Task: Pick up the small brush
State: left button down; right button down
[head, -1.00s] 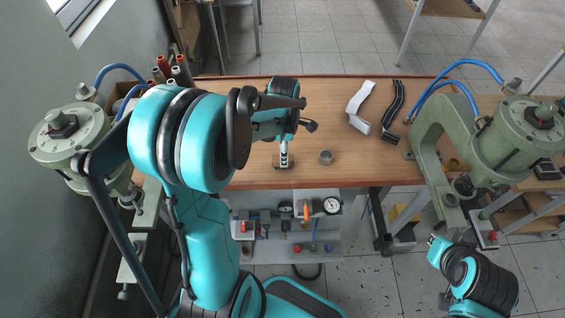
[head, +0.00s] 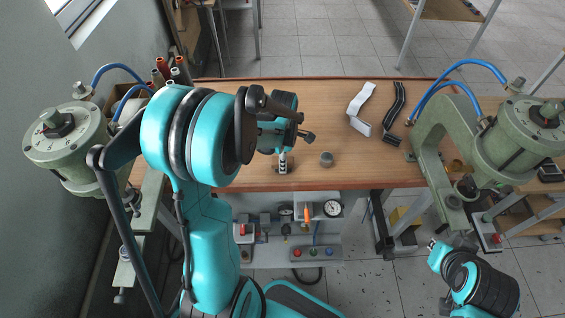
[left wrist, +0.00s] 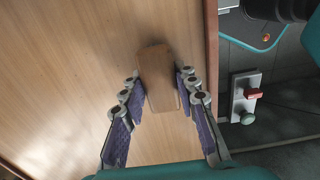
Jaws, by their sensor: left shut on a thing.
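The small brush (left wrist: 160,85) shows in the left wrist view as a brown wooden block between my left gripper's (left wrist: 160,90) two fingers. The gripper is shut on it, low over the wooden tabletop. Its bristles cannot be made out. In the head view my left gripper (head: 283,163) points down near the table's front edge, and the brush cannot be clearly made out there. My right arm shows in the lower right of the head view, with its gripper out of sight.
A white strip (head: 360,108) and a black strip (head: 394,112) lie farther right on the table (head: 325,95). Green presses stand at the left (head: 67,140) and right (head: 515,140).

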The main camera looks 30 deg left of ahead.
pick_arm(q)
notch_tip(320, 180, up, 4)
jog(key=shift+r+p, duration=0.1)
jog(key=shift+p, duration=0.75)
jog(key=d+r+p, duration=0.2)
jog(key=d+r, duration=0.4)
jog(key=d, duration=0.5)
jog(key=shift+d+r, duration=0.3)
jog(key=shift+r, duration=0.1)
